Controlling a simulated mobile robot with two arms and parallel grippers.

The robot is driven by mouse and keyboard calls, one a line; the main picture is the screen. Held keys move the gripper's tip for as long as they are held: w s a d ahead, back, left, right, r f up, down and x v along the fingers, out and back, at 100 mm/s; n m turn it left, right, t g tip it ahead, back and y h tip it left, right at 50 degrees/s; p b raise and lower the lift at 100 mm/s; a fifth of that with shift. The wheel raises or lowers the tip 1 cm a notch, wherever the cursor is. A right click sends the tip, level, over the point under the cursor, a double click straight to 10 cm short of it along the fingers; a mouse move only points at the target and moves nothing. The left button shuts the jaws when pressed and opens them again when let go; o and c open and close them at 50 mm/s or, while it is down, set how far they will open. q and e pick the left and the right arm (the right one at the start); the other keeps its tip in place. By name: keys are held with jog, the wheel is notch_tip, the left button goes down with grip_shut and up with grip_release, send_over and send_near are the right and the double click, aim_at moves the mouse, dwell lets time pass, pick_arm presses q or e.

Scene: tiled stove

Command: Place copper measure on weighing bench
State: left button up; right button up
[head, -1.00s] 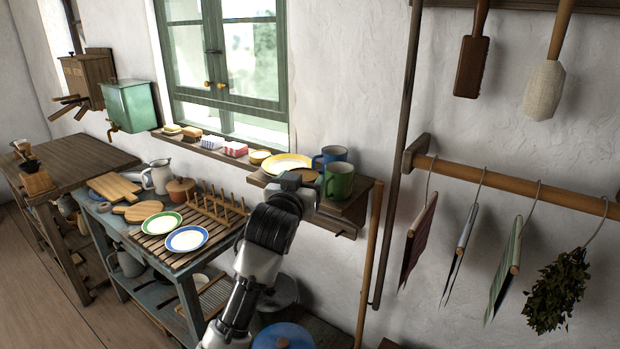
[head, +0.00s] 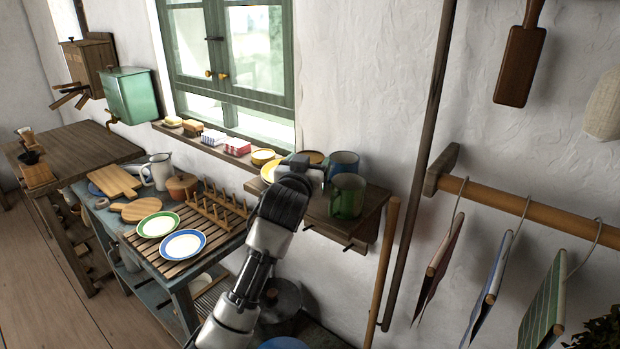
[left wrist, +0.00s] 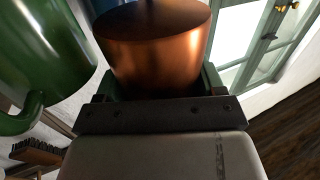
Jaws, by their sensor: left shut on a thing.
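The copper measure (left wrist: 152,50) is a round copper-brown vessel with a dark flat top. It fills the upper middle of the left wrist view, between the fingers of my left gripper (left wrist: 152,108), which is shut on it. In the head view my left gripper (head: 310,168) is at the small wall shelf (head: 372,203), and a brown bit of the copper measure (head: 314,156) shows behind it. I cannot tell whether it touches the shelf. A dark wooden bench (head: 85,146) at the far left carries small wooden items; I cannot tell if it is the weighing bench.
A green mug (head: 347,196) and blue mug (head: 344,162) stand close right of my gripper. A yellow-rimmed plate (head: 270,171) is partly hidden. A blue side table (head: 180,290) holds plates, a rack, boards and a jug. The dark bench's middle is clear.

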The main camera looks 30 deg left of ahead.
pick_arm(q)
jog(key=f, duration=0.3)
jog(key=shift+w, duration=0.3)
jog(key=shift+f, duration=0.55)
jog(key=shift+s, duration=0.1)
jog(key=o, duration=0.6)
jog(key=shift+f, duration=0.15)
jog(key=shift+o, duration=0.9)
pick_arm(e)
jog(key=shift+w+r, duration=0.3)
jog(key=shift+w, duration=0.65)
pick_arm(q)
jog(key=shift+s, duration=0.1)
jog(key=b+v, duration=0.2)
jog(key=v, duration=0.9)
jog(key=shift+s, duration=0.35)
pick_arm(e)
notch_tip(320, 180, down, 2)
jog(key=shift+w+f, duration=0.15)
jog(key=shift+f, duration=0.1)
pick_arm(q)
jog(key=shift+d, duration=0.15)
